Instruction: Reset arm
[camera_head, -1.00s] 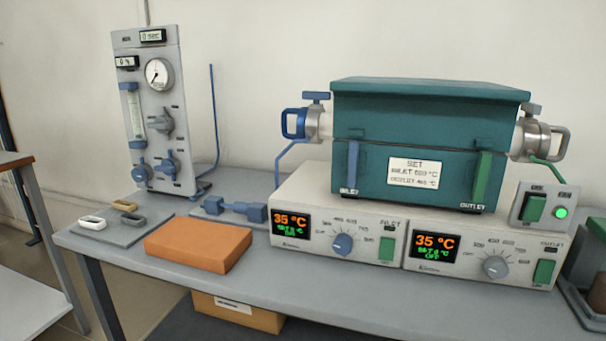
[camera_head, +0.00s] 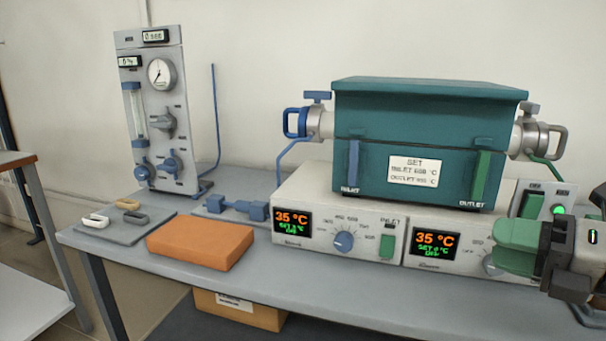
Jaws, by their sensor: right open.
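My right gripper (camera_head: 540,243) is at the right edge of the head view, dark grey with green finger parts. It is open, and no object shows between its fingers. It appears in front of the right end of the outlet controller (camera_head: 435,243), hiding part of its dial and its green switch. My left gripper is not in view.
A teal tube furnace (camera_head: 430,110) stands on the inlet controller (camera_head: 335,244) and the outlet controller. A grey gas panel (camera_head: 163,105) stands at the back left. An orange block (camera_head: 200,243) and a grey tray (camera_head: 110,231) with small clips are on the bench's left.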

